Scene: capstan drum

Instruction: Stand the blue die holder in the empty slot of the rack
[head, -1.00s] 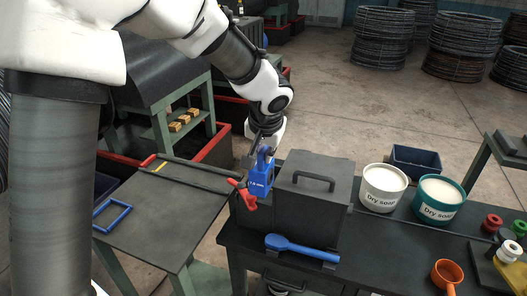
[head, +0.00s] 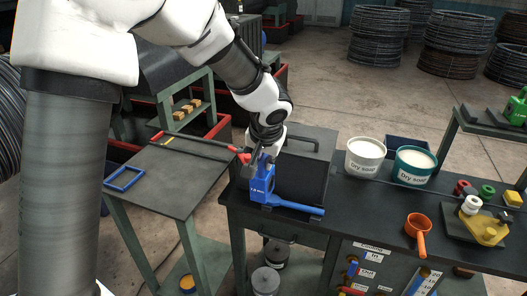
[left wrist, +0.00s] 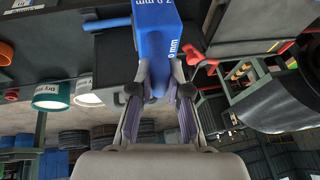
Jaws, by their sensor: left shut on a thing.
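The blue die holder (head: 262,184), marked with a size in mm, is in my left gripper (head: 262,163), which is shut on its upper part. It appears upright in front of the left side of a black lidded box, over the blue-handled tool. In the left wrist view the die holder (left wrist: 158,40) is between the fingers (left wrist: 160,82). A dark rack-like stand (head: 488,117) with a green block (head: 516,107) is cut off at the far right; I cannot clearly make out its empty slot. My right gripper is not in view.
The black box (head: 308,165) stands close behind the die holder. The blue-handled tool (head: 298,207) lies below it. The bench middle is mostly clear.

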